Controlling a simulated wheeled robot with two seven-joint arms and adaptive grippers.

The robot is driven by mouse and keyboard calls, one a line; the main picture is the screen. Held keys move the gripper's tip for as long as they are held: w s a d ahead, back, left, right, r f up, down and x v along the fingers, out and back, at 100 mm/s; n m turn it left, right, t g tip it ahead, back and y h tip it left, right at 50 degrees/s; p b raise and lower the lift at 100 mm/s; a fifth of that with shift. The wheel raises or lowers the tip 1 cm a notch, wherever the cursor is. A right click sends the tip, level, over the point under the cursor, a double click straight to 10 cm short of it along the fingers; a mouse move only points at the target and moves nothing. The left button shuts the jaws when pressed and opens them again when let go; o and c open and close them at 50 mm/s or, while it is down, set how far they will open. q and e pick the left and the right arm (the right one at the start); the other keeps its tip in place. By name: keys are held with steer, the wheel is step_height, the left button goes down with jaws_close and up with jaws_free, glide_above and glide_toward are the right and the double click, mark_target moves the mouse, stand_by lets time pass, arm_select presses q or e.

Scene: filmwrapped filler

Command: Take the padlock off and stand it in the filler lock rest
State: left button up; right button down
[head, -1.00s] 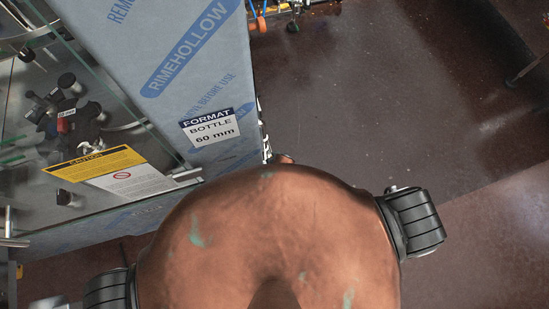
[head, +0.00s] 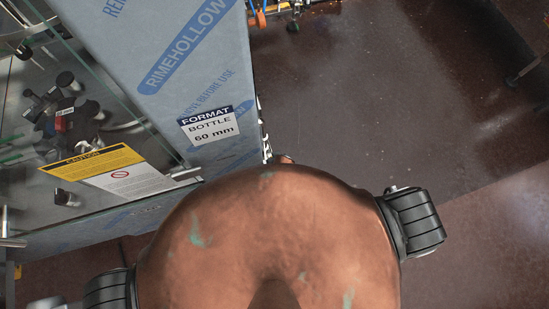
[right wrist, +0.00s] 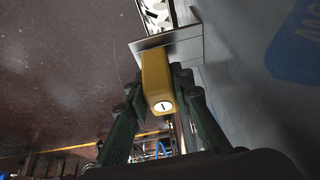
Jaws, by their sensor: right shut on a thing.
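A yellow padlock (right wrist: 157,78) with a round white face and dark slot shows in the right wrist view. My right gripper (right wrist: 160,88) is shut on it, with dark fingers on both sides of its body. The padlock's far end reaches a grey metal bracket (right wrist: 187,45); its shackle is hidden, and I cannot tell whether they touch. I cannot tell whether this bracket is the lock rest. My left gripper is in neither view.
The film-wrapped filler (head: 190,80) stands at the left of the head view, with a format label (head: 209,125) and a caution sign (head: 100,165) on its glass. In the wrist view its wrapped wall (right wrist: 265,70) is close at right. Brown floor (head: 390,90) is clear at right.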

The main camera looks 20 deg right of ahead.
steer(key=shift+s+f, duration=0.1)
steer(key=shift+f, duration=0.15)
stand_by(0.5)
steer(key=c, duration=1.6)
jaws_free()
steer(key=shift+r, duration=0.1)
